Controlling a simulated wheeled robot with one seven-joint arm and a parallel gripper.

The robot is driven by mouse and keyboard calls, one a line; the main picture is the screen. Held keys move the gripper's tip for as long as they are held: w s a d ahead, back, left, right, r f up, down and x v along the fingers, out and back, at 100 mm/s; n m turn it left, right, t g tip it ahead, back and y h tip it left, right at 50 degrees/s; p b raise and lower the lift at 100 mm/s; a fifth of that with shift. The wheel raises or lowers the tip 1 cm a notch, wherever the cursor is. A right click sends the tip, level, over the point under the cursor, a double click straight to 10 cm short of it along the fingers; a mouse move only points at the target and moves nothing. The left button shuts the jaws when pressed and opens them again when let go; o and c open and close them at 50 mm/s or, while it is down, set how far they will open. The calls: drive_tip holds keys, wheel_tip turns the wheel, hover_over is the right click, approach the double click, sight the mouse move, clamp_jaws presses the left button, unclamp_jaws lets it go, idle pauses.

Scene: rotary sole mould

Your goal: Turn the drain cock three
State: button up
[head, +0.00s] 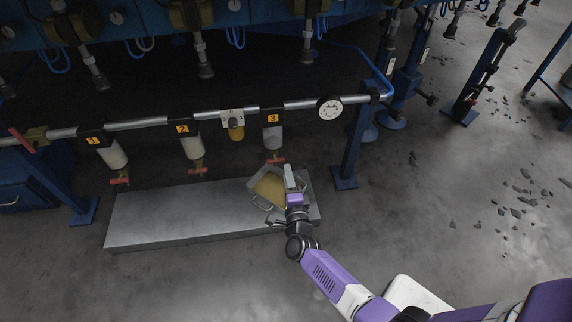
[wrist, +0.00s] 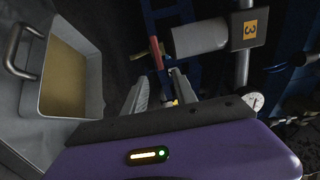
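Drain cock three is a red handle (head: 275,160) on brass below the white bowl (head: 273,138) labelled 3. In the wrist view, the red handle (wrist: 156,52) lies just beyond the fingertips, beside the white bowl (wrist: 200,38) and its orange 3 label (wrist: 250,29). My gripper (head: 289,170) is just below and to the right of the cock in the head view. In the wrist view, my gripper (wrist: 159,82) has its two fingers apart, with nothing held between them. The handle appears in line with the gap, not gripped.
A metal pan of yellowish liquid (head: 268,187) sits on the grey slab (head: 160,217), close beside my gripper. Its handle (wrist: 17,55) shows in the wrist view. Cocks one (head: 120,181) and two (head: 197,170) hang left. A blue post (head: 350,150) stands right.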

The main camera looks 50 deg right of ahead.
drive_tip(key=v, duration=0.3)
drive_tip(key=shift+s+p, duration=0.1)
drive_tip(key=shift+p, duration=0.3)
